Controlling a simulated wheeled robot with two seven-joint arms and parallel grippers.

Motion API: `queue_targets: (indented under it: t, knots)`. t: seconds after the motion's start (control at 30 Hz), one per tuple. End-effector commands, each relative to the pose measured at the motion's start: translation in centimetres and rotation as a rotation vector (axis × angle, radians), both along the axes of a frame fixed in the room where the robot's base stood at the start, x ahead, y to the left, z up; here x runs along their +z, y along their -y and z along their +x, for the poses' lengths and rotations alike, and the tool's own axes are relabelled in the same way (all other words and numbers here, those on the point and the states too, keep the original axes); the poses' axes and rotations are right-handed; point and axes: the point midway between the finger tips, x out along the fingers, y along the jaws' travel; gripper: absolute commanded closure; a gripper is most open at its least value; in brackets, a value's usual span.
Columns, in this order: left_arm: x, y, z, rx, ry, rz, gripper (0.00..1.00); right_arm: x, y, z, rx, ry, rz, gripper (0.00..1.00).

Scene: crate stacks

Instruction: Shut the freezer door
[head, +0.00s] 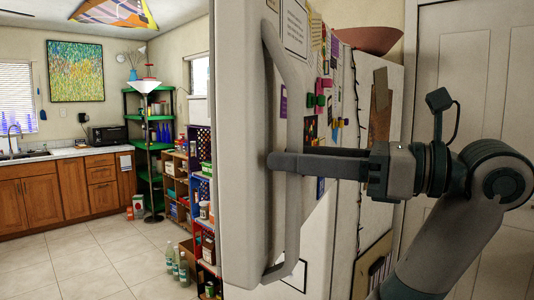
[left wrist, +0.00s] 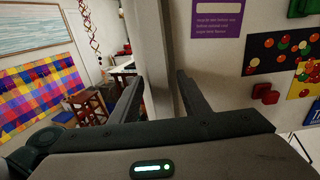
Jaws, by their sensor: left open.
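A pale freezer door (head: 237,120) fills the middle of the head view, with a long upright handle (head: 292,200) along it. Whether the door stands ajar cannot be told from these views. My left gripper (head: 274,162) reaches in from the right at the handle's mid-height. In the left wrist view, my open left gripper (left wrist: 160,92) has a finger on each side of a pale upright bar (left wrist: 152,50), which looks like the handle. Contact with it is unclear. My right gripper is not in view.
Magnets and papers (head: 320,100) cover the pale surface beside the handle. A reddish bowl (head: 370,39) sits on top at the right. Shelves (head: 203,200) with goods and several bottles (head: 183,268) stand left of the door. Tiled floor (head: 85,265) farther left is clear.

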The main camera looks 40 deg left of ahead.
Motion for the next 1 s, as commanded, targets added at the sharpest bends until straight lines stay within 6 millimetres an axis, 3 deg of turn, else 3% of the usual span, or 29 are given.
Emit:
queue_targets:
  t: [0.47, 0.63, 0.67, 1.0]
  knots:
    - [-0.01, -0.14, 0.08, -0.004, 0.0, 0.0, 0.58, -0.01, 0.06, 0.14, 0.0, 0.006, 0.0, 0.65]
    - [-0.01, -0.14, 0.09, -0.004, 0.0, -0.001, 0.96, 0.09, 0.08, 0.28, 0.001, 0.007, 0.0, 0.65]
    - [-0.01, -0.14, 0.09, -0.004, 0.0, -0.001, 1.0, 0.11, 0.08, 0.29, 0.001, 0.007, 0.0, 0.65]
    - [-0.07, -0.71, -0.06, -0.014, 0.0, -0.001, 1.0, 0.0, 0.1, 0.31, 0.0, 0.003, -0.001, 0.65]
